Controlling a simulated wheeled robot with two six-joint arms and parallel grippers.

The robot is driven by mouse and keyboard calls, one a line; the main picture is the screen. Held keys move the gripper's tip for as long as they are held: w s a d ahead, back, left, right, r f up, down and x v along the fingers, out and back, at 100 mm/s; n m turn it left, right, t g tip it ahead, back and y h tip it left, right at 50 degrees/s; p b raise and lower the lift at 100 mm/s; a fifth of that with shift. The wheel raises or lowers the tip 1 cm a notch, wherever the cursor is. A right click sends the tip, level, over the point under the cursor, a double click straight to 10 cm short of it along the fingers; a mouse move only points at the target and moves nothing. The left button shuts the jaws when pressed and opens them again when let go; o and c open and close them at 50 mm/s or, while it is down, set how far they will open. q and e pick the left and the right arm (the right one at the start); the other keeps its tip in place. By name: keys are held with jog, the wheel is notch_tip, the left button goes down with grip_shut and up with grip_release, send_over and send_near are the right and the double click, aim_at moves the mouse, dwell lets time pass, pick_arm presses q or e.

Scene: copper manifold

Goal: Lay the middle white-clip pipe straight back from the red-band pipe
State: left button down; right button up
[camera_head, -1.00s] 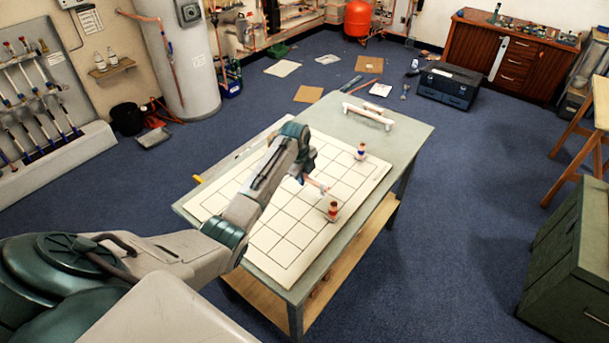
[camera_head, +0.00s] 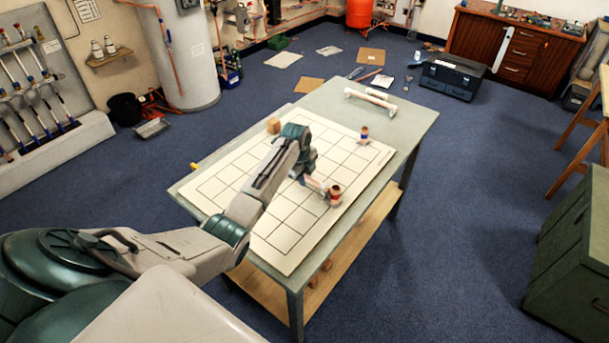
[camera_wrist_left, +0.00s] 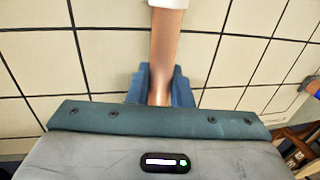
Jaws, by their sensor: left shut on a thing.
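My left gripper (camera_head: 303,176) is shut on a copper pipe (camera_wrist_left: 165,45), low over the gridded white board (camera_head: 225,183). A white clip (camera_wrist_left: 168,3) shows on this pipe at the top edge of the left wrist view. In the head view the pipe (camera_head: 316,184) reaches right toward the red-band pipe (camera_head: 335,194), which stands upright on the board. Its tip looks very near the red-band pipe; I cannot tell whether they touch. My arm hides part of the board. The right gripper is out of view.
A blue-band upright piece (camera_head: 364,135) stands on the board's far right. A wooden block (camera_head: 273,126) is behind my left gripper. A white rack with a copper pipe (camera_head: 371,101) lies at the table's back. The board's front squares are clear.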

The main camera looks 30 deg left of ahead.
pick_arm(q)
jog(key=shift+f, duration=0.3)
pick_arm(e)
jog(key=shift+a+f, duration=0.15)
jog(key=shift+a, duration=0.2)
pick_arm(q)
jog(key=c, duration=1.2)
grip_release()
jog(key=shift+c, duration=0.2)
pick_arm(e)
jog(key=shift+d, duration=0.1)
pick_arm(q)
jog(key=shift+r, duration=0.1)
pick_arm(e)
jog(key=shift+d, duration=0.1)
pick_arm(q)
jog(key=shift+r+p, duration=0.9)
jog(key=shift+r, duration=0.05)
notch_tip(320, 180, up, 7)
jog(key=p, duration=0.6)
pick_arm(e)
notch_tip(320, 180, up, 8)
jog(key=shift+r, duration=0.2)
